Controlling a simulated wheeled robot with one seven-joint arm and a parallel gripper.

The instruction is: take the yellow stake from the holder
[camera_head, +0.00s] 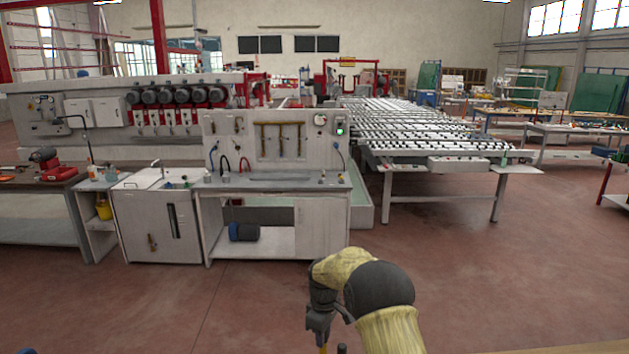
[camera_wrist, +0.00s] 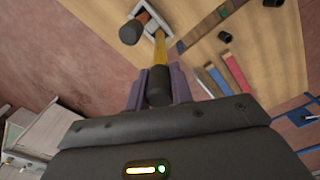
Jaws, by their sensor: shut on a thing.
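The yellow stake (camera_wrist: 160,50) has a black end (camera_wrist: 159,84) that sits between the purple fingers of my gripper (camera_wrist: 158,82) in the wrist view. My gripper is shut on it. The yellow shaft runs away from the fingers to the grey holder (camera_wrist: 169,43) on a wooden surface. I cannot tell whether the stake's far end is still inside the holder. In the head view my gripper (camera_head: 320,332) is at the bottom edge, and only a small bit of yellow shows below it.
An orange-brown stake with a black end (camera_wrist: 132,32) stands close beside the yellow one. Red (camera_wrist: 238,76) and blue strips and small black pieces lie on the wooden surface (camera_wrist: 270,55). In the head view a white workbench (camera_head: 275,185) stands ahead; open floor lies right.

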